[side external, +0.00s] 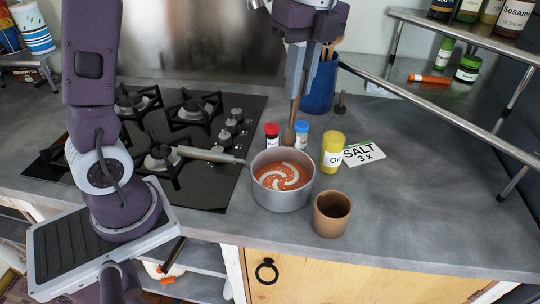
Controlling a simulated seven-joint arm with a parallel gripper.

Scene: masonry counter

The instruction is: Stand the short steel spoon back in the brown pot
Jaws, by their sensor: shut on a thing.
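My gripper (297,92) points down above the counter behind the saucepan. It is shut on a spoon (289,134), which hangs upright with its bowl downward. The spoon looks dull brownish-grey; its upper part is hidden by the fingers. Its bowl shows just above the saucepan's back rim in the picture; I cannot tell whether it touches anything. The brown pot (331,216) is a small round cup standing upright at the front, right of the saucepan. No utensil stands up out of it. The spoon is behind and to the left of the pot.
A saucepan (283,195) of red soup with a white swirl stands left of the pot. Red-capped (271,134) and blue-capped (302,132) jars, a yellow jar (333,150) and a salt card (364,152) are nearby. A blue utensil crock (319,92) stands behind. The right counter is clear.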

